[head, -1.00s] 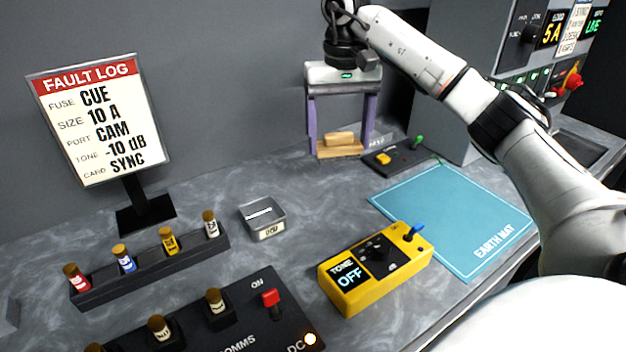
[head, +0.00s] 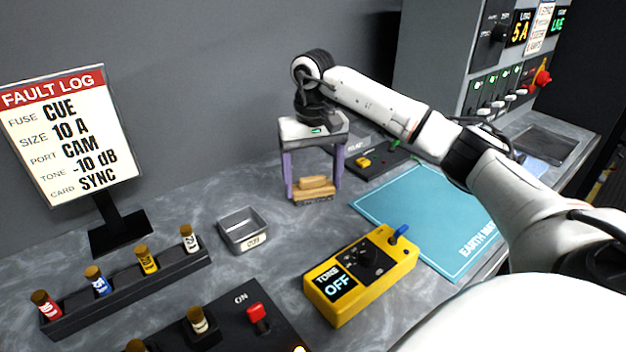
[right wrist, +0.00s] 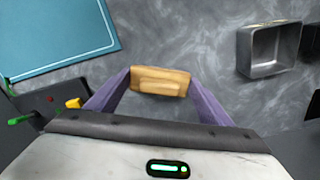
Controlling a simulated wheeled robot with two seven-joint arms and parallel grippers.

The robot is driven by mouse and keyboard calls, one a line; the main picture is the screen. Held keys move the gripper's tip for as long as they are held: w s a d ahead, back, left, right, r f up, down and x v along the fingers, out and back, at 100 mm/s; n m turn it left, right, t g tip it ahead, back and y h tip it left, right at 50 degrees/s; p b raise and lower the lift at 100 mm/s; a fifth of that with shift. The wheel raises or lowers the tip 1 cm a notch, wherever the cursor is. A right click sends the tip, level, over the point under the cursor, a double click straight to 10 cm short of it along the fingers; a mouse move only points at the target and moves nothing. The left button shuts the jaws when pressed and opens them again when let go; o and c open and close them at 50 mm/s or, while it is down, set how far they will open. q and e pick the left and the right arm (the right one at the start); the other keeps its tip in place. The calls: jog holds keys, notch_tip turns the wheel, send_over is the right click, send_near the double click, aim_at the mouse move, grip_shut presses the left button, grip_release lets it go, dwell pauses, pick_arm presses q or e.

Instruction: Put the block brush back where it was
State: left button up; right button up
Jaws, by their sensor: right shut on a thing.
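The block brush (head: 313,190) is a pale wooden block with a smaller raised piece on it. My right gripper (head: 314,184), with purple fingers, is shut on it in the head view. In the right wrist view the brush (right wrist: 160,82) sits between the fingertips. Behind it in that view is grey counter. I cannot tell whether the brush touches the counter or hangs just above it. My left gripper is not in view.
A small grey metal tray (head: 233,238) stands left of the brush. A blue earth mat (head: 425,215) lies to the right, a black box (head: 385,160) behind it. A yellow tone box (head: 345,300) stands in front. Counter between brush and tray is clear.

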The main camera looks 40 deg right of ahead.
aim_at(313, 179)
jog(key=shift+f, duration=0.1)
jog(key=o, duration=1)
notch_tip(313, 179, up, 12)
jog(key=p, duration=0.2)
